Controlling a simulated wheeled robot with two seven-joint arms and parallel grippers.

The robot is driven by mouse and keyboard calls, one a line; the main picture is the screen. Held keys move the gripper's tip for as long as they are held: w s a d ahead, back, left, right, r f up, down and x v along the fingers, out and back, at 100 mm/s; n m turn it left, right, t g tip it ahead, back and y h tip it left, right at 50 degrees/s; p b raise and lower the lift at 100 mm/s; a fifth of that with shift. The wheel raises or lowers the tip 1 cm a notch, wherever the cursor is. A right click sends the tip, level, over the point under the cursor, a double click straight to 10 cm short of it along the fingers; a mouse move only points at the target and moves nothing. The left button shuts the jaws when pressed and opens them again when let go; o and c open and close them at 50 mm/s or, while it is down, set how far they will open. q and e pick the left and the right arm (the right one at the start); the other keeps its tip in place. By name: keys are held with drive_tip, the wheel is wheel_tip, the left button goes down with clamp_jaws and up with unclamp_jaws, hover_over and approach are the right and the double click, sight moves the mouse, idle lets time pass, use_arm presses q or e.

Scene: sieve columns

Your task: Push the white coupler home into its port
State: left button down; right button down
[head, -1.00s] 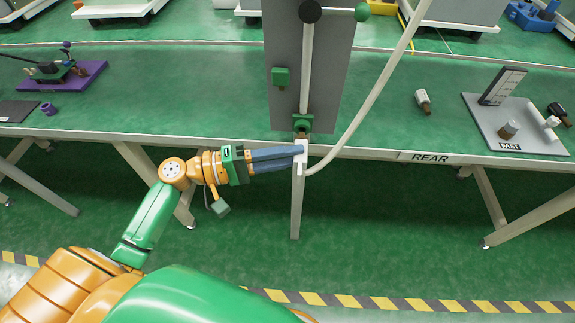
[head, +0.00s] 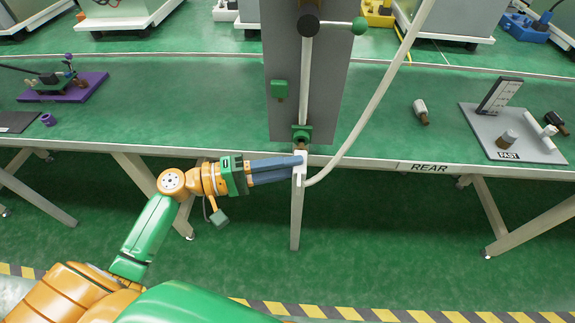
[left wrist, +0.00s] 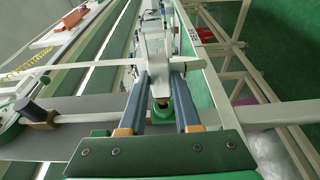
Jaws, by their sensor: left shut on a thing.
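The white coupler (head: 301,155) is at the front edge of the bench, below the grey panel, with a white hose (head: 372,110) curving up from it to the right. My left gripper (head: 297,166) reaches in from the left and is shut on the coupler. The green port (head: 301,134) is at the panel's lower end, just above the coupler. A short brown piece shows between them; whether the coupler is seated is unclear. In the left wrist view, the blue-grey fingers (left wrist: 158,78) flank a pale part. My right gripper is out of view.
The grey panel (head: 325,85) stands upright with a black knob and green-ended lever. A loose white part with a brown end (head: 421,111) lies right of it, near a grey tray (head: 470,125). A purple plate (head: 85,88) is at left. Floor in front is clear.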

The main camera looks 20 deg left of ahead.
use_arm(q)
drive_tip(key=shift+w+a+b, duration=0.2)
drive_tip(key=shift+w+b, duration=0.25)
drive_tip(key=shift+w, duration=0.2)
drive_tip(key=shift+w+a+b, duration=0.15)
drive_tip(key=shift+w+b, duration=0.25)
drive_tip(key=shift+w, duration=0.2)
idle(0.4)
drive_tip(key=c, duration=0.5)
unclamp_jaws()
drive_tip(key=shift+c, duration=0.2)
